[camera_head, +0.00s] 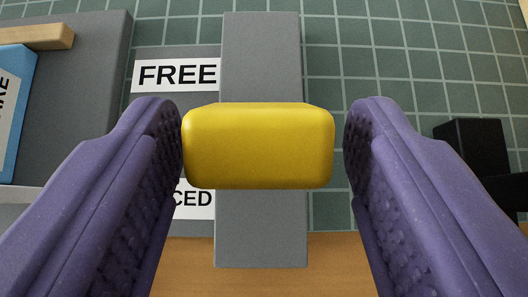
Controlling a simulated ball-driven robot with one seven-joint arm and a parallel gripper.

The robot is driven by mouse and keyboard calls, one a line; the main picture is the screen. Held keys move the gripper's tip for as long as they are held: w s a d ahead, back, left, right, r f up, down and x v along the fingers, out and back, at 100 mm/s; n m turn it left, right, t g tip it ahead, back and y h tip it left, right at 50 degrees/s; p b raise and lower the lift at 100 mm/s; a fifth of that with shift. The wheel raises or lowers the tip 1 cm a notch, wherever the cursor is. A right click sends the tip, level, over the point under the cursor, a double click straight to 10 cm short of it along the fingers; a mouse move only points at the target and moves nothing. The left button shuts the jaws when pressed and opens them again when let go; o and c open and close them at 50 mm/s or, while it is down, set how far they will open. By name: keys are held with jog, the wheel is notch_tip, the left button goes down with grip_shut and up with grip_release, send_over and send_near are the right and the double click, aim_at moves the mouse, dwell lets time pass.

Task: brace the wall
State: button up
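A yellow rounded block (258,146), like a knob, lies across a long grey bar (261,60) in the middle of the view. My gripper (264,125) has two purple fingers, one on each side of the yellow block. The left finger is very close to the block or touching it; I cannot tell which. A narrow gap shows between the block and the right finger, so the gripper is open around it. A white label reading FREE (175,75) is left of the bar's upper part. Below it, a partly hidden label (195,199) shows only "CED".
At the left is a grey panel (95,100) with a blue piece (14,110) and a wooden strip (40,37). A black block (470,148) stands at the right. Green gridded mat (400,60) lies behind, and a wooden surface (330,265) is at the bottom.

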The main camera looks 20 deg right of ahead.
jog(key=shift+o, duration=0.3)
jog(key=shift+a+r, duration=0.1)
jog(key=shift+r, duration=0.05)
jog(key=p+v, duration=0.3)
jog(key=v, duration=0.4)
jog(key=shift+s+p, duration=0.3)
jog(key=shift+r, duration=0.1)
